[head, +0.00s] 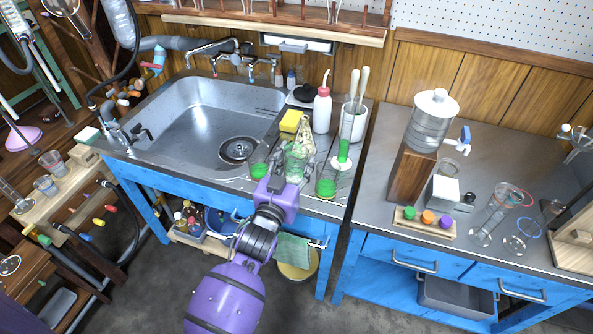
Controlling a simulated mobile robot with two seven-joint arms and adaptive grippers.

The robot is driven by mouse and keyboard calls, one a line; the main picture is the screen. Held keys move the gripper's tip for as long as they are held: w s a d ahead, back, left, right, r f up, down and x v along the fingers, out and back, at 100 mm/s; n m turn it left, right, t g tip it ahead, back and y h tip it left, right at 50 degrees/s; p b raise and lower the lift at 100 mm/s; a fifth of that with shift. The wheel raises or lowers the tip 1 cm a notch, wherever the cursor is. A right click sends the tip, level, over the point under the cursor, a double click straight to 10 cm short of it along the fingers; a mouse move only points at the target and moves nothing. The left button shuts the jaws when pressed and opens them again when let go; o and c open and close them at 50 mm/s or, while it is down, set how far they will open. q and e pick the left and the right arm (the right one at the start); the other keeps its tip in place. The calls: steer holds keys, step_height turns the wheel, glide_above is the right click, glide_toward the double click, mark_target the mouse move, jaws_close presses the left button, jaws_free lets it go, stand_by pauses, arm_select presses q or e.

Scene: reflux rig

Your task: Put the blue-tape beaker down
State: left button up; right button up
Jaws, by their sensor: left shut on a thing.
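My left gripper (287,180) reaches to the sink counter's front edge and is shut on a clear beaker (297,158) that shows green. The gripper covers its lower part, so I see no tape on it and cannot tell whether its base touches the counter. Another beaker with green liquid (258,168) stands to its left, and one more green beaker (327,184) stands close to its right. My right gripper is not in view.
The sink basin (200,120) lies left. Room around the held beaker is tight. A gap separates the right bench (385,215).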

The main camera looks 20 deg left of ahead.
mark_target(296, 171)
arm_select(q)
steer(key=shift+w+a+f, duration=0.25)
steer(key=shift+w+f, duration=0.75)
steer(key=shift+f, duration=0.25)
steer(key=shift+w+f+b, duration=0.2)
steer(key=shift+f+b, duration=0.25)
steer(key=shift+f, duration=1.25)
steer(key=shift+f, duration=0.2)
steer(key=o, duration=0.9)
steer(key=shift+o, duration=0.6)
steer(key=shift+r, duration=0.25)
steer(key=s, duration=1.2)
steer(key=shift+a, duration=0.25)
